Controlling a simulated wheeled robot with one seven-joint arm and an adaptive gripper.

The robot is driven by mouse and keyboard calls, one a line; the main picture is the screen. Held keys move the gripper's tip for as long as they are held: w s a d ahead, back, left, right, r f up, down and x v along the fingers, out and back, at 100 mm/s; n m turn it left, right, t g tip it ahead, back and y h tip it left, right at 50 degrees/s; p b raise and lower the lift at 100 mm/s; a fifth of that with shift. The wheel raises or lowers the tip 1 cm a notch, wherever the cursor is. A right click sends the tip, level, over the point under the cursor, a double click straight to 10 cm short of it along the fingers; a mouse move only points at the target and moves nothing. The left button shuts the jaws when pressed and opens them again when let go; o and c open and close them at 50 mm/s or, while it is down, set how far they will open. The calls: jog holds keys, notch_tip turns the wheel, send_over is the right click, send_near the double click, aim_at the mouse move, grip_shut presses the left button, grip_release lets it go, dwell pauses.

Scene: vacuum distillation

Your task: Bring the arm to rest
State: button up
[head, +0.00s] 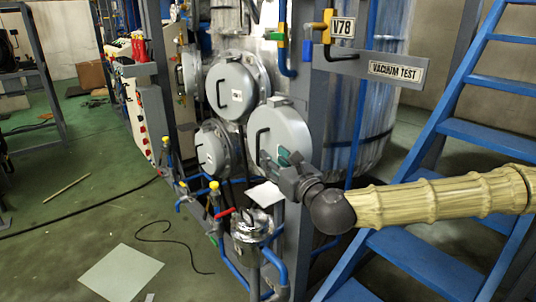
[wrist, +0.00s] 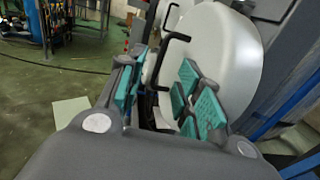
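My gripper (head: 283,165) is at the middle right of the head view, in front of the lowest right round grey hatch cover (head: 288,138). My arm, in a tan ribbed sleeve, reaches in from the right edge. In the wrist view my gripper (wrist: 163,92) has its green-padded fingers spread apart, with nothing between them. The black handle (wrist: 176,62) of the grey cover (wrist: 222,60) shows just beyond and between the fingers. I cannot tell whether a finger touches the cover.
Blue stairs (head: 440,190) stand close on the right, beneath my arm. Other round covers (head: 231,90) and a small metal vessel with a red-handled valve (head: 250,226) are near. Blue pipes run around them. Green floor at left is mostly open, with a pale sheet (head: 121,274) and a cable.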

jog(key=s+a+f+n+g+p, duration=0.25)
jog(key=s+a+f+n, duration=0.2)
jog(key=f, duration=0.55)
jog(key=s+a+f+n+g+p, duration=0.1)
jog(key=s+a+f+n+g, duration=0.3)
jog(key=f, duration=0.6)
jog(key=s+d+f+n+g+h+p, duration=0.1)
jog(key=s+d+f+n+g+p, duration=0.25)
jog(key=s+f+n, duration=0.75)
jog(key=s+d+f+n+g+h+p, duration=0.1)
jog(key=s+d+f+n+g, duration=0.1)
jog(key=s+d+f, duration=0.35)
jog(key=s+d+f+n+g+h+p, duration=0.1)
jog(key=s+d+f+n+g+h, duration=0.15)
jog(key=s+f, duration=0.45)
jog(key=s+d+n+g+h+p, duration=0.1)
jog(key=s+d+n, duration=0.2)
jog(key=d, duration=0.4)
jog(key=s+d+f+n+g+h+p, duration=0.1)
jog(key=s+d+n+h, duration=0.1)
jog(key=s+d, duration=0.4)
jog(key=shift+s+d+n+p, duration=0.35)
jog(key=shift+d+n, duration=0.45)
jog(key=shift+d, duration=0.15)
jog(key=shift+a+f, duration=0.1)
jog(key=shift+a, duration=0.05)
